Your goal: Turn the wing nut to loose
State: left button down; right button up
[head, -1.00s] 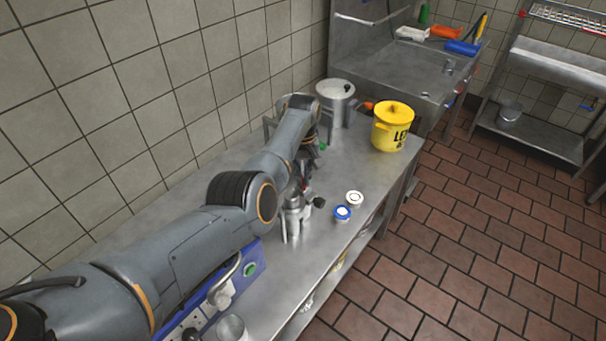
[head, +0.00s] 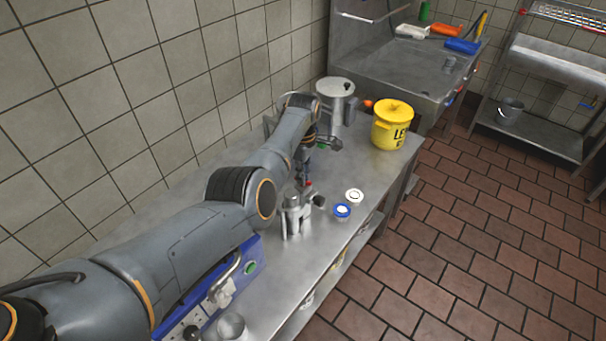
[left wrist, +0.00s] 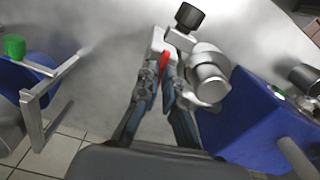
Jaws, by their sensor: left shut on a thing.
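The silver metal machine (head: 296,212) with a black knob (head: 319,201) stands on the steel table, below my left arm. It also shows in the left wrist view (left wrist: 208,75), with the black knob (left wrist: 189,16) at the top. My left gripper (head: 303,184) reaches down to the top of this machine. In the left wrist view its fingertips (left wrist: 160,72) are close together around a small red piece (left wrist: 163,66), which seems to be the wing nut. The fingers hide most of the held part. My right gripper is not in view.
A yellow lidded bucket (head: 392,128) and a steel pot (head: 336,104) stand at the table's far end. A white lid (head: 354,196) and a blue-rimmed lid (head: 342,210) lie right of the machine. A blue unit (head: 252,262) stands in front. A tiled wall runs along the left.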

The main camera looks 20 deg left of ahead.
pick_arm(q)
jog(key=n, duration=0.6)
jog(key=shift+n, duration=0.3)
jog(key=n, duration=0.6)
jog(key=shift+r+b, duration=0.1)
jog(key=shift+b, duration=0.3)
jog(key=c, duration=1.5)
grip_release()
notch_tip(320, 180, up, 12)
jog(key=shift+f, duration=0.1)
